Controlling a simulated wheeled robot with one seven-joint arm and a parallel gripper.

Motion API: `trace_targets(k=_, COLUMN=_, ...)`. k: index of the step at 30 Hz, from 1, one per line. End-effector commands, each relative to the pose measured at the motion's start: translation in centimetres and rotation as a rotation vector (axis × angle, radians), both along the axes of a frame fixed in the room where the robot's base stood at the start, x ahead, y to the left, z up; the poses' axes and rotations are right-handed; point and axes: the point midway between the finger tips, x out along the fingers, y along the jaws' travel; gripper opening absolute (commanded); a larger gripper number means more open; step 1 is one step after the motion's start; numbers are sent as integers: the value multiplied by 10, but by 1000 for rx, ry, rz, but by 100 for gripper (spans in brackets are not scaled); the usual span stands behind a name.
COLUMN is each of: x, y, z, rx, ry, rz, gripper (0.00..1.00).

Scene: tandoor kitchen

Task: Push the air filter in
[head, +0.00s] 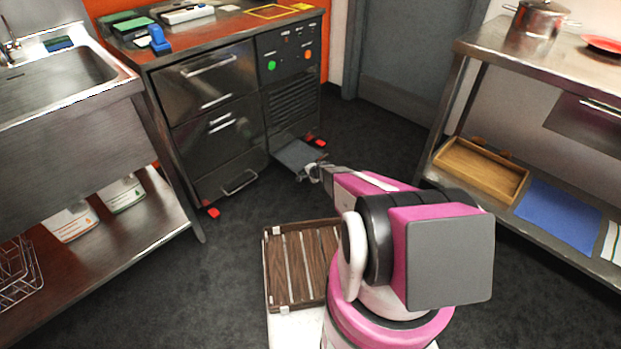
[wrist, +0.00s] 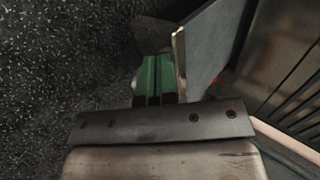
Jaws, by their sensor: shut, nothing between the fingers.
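The air filter (head: 297,154) is a flat grey panel sticking out low from the right bay of the steel counter unit, under the vent slats. In the wrist view a grey panel (wrist: 213,45), likely the filter, lies right of the fingers, with a thin metal edge beside them. My gripper (head: 313,172) is at the filter's outer front end, low over the floor. Its green fingertips (wrist: 158,78) are shut together with nothing between them. I cannot tell whether they touch the filter; the wrist partly hides its outer end in the head view.
The counter unit (head: 215,85) has drawers and red feet (head: 213,212) near the floor. A sink bench (head: 70,115) stands left and a steel shelf table (head: 540,65) right. A slatted wooden tray (head: 290,268) sits beside my arm. Dark floor (head: 225,255) is clear between them.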

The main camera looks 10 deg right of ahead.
Motion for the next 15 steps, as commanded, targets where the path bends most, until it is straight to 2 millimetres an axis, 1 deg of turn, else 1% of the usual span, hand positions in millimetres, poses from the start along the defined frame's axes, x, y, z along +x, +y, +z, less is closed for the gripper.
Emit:
trace_targets(k=4, x=5, y=4, z=0, rx=0, ry=0, rz=0, gripper=0)
trace_targets(k=15, x=6, y=5, z=0, rx=0, ry=0, rz=0, gripper=0)
